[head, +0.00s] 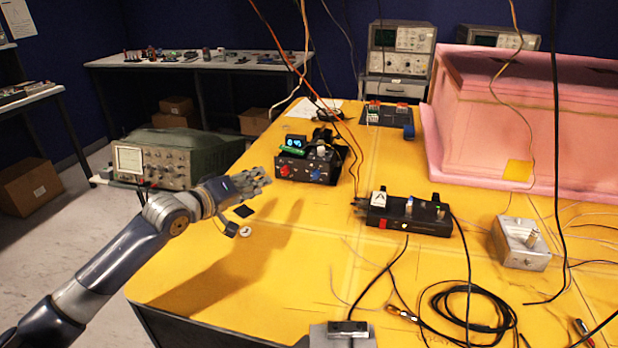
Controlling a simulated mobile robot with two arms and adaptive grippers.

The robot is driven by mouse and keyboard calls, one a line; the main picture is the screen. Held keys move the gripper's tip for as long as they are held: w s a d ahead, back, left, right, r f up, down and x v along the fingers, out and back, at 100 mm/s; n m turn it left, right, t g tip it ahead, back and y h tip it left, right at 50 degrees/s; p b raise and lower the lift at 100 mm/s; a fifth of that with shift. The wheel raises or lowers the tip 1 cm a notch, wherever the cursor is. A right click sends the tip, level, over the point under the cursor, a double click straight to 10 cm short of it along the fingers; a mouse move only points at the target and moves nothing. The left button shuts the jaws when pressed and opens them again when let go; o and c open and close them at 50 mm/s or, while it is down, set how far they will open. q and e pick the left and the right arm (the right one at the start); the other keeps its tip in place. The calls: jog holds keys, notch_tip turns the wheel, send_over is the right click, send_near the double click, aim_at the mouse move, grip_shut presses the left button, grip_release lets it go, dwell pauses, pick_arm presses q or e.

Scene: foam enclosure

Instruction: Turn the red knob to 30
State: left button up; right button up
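The red knob (285,171) is at the left of the front face of a small black control box (307,166) on the yellow table. A blue knob (318,175) sits to its right on the same face. A small display (296,142) with blue digits is on top; the digits are too small to read surely. My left gripper (264,177) is just left of the red knob, its fingers pointing at the box. It appears apart from the knob. Its fingers are too small to tell open or shut. My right gripper is not in view.
A black switch box (408,214) and a silver box with a knob (521,243) stand to the right. Loose cables lie across the table and hang from above. A green-grey oscilloscope (175,158) is behind my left arm. A pink foam enclosure (530,120) fills the back right.

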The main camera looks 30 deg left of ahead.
aim_at(283, 172)
pick_arm(q)
jog(key=shift+w+a+f, duration=0.2)
jog(key=shift+w+f, duration=0.05)
jog(key=shift+w, duration=0.45)
jog(key=shift+w+a+f, duration=0.2)
jog(key=shift+w+f, duration=0.05)
jog(key=shift+w, duration=0.4)
jog(key=x, duration=0.7)
jog(key=shift+d, duration=0.15)
jog(key=shift+w+f, duration=0.1)
jog(key=shift+w, duration=0.1)
jog(key=shift+w+d+f, duration=0.1)
jog(key=shift+w, duration=0.1)
jog(key=shift+c, duration=0.3)
grip_shut()
jog(key=shift+p, duration=0.3)
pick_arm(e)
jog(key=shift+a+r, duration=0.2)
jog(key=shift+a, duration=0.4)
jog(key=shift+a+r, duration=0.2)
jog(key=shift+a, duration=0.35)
